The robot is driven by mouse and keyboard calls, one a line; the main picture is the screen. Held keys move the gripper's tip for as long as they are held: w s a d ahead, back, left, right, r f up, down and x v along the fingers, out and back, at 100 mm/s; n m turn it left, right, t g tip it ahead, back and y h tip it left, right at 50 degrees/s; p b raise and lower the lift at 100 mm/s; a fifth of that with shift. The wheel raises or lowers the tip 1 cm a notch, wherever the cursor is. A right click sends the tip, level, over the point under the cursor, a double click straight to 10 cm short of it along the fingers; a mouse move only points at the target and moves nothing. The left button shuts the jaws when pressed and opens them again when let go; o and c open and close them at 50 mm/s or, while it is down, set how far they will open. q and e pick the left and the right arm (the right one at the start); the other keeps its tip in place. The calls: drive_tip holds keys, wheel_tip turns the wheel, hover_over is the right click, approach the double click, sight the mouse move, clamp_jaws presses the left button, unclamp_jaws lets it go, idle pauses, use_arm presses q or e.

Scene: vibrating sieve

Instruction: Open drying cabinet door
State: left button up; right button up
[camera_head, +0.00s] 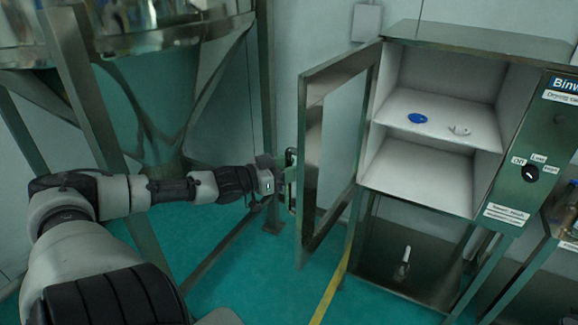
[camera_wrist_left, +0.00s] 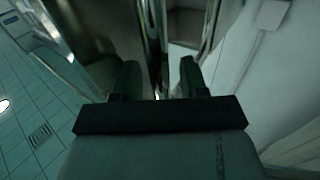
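The drying cabinet (camera_head: 524,160) stands at the right in the head view. Its framed door (camera_head: 312,165) is swung wide open to the left, showing the white interior with two levels. The door handle (camera_head: 291,170) is on the door's outer left edge. My left gripper (camera_head: 284,184) is at the handle. In the left wrist view, my left gripper's fingers (camera_wrist_left: 159,78) are spread apart, with narrow upright metal parts showing between and beyond them. I cannot tell whether the fingers touch the handle. My right gripper is out of view.
A blue dish (camera_head: 417,118) and a small white item (camera_head: 459,130) lie on the cabinet's upper shelf. A large steel hopper on legs (camera_head: 150,45) stands at the left, behind my left arm.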

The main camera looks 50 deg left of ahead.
use_arm(q)
drive_tip(key=shift+s, duration=0.15)
drive_tip(key=p+v, duration=0.5)
drive_tip(key=v, duration=0.5)
drive_tip(key=shift+s+a, duration=0.15)
drive_tip(key=shift+s, duration=0.15)
idle(0.5)
